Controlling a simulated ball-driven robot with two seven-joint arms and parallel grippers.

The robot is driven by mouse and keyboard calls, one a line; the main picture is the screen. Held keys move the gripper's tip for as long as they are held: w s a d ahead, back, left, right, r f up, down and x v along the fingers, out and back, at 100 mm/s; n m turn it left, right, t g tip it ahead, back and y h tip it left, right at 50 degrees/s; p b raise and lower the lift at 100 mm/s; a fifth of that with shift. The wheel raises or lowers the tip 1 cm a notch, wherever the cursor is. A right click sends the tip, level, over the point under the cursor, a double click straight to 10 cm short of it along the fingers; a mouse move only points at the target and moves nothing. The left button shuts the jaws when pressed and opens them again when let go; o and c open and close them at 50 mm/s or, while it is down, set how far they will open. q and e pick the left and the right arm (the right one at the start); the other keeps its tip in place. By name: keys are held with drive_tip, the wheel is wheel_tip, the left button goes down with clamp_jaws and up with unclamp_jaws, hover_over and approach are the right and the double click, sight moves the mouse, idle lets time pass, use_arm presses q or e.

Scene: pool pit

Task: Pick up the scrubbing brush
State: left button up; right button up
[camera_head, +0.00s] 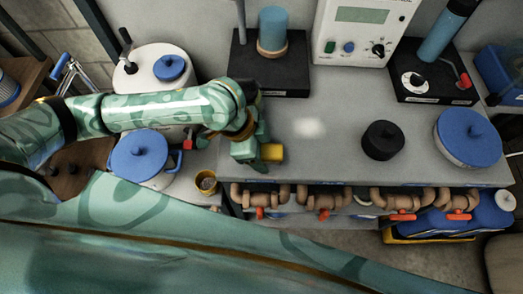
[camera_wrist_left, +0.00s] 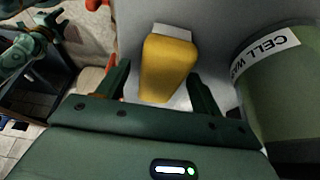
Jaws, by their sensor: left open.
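The scrubbing brush looks to be the yellow block with a pale strip at one end, seen close up in the left wrist view (camera_wrist_left: 168,68). In the head view its yellow end (camera_head: 271,152) shows at the front edge of the grey worktop, partly hidden by my gripper. My left gripper (camera_head: 258,150) is open over it. In the left wrist view the two dark green fingers (camera_wrist_left: 160,76) stand on either side of the yellow block, with a gap on each side. My right gripper cannot be made out.
A green container labelled "CELL WA" (camera_wrist_left: 275,75) stands close to the right finger in the wrist view. On the worktop are a black knobbed lid (camera_head: 382,140) and a blue lid (camera_head: 468,138). Pipes with red valves (camera_head: 322,197) run below the front edge. The worktop's middle is clear.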

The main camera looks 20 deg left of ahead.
use_arm(q)
drive_tip(key=shift+f+p, duration=0.25)
drive_tip(key=shift+p, duration=0.15)
idle(0.4)
drive_tip(key=c, duration=1.1)
